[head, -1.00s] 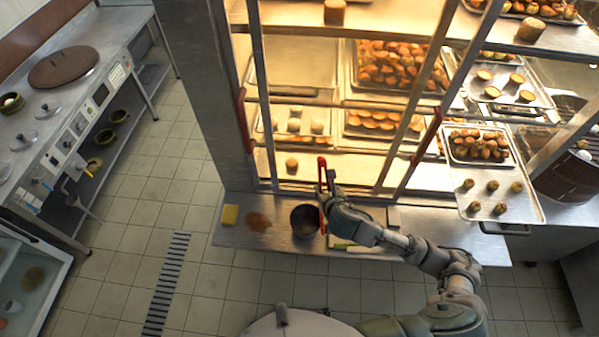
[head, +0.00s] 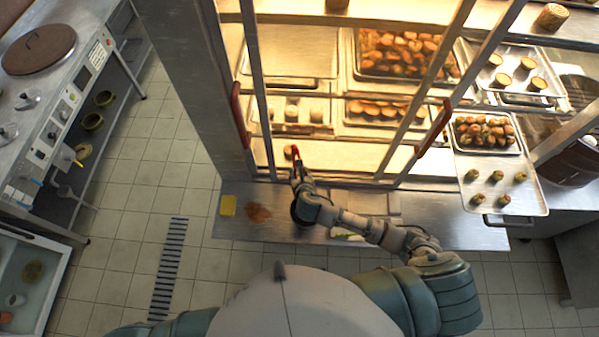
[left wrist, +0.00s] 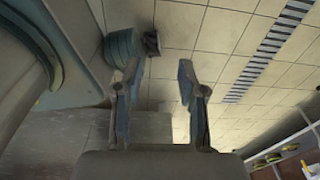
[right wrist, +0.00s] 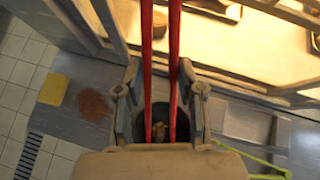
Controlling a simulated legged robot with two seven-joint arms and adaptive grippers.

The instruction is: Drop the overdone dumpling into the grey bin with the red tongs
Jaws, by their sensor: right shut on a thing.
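My right gripper (head: 298,182) is shut on the red tongs (head: 294,154), which point away into the lit cabinet. In the right wrist view the two red arms of the tongs (right wrist: 147,45) run forward, apart. A round brown dumpling (right wrist: 158,22) lies on the cabinet's bottom shelf, between the arms in that view; I see no contact. It also shows beside the tongs in the head view (head: 288,152). The dark round bin (right wrist: 217,115) stands on the counter below my right gripper, mostly hidden. My left gripper (left wrist: 160,68) is open and empty, over the floor.
The cabinet has upright posts and red handles (head: 239,115) around its opening. On the counter (head: 400,232) lie a yellow sponge (head: 228,205), a brown stain (head: 258,215) and a green-edged item (head: 347,235).

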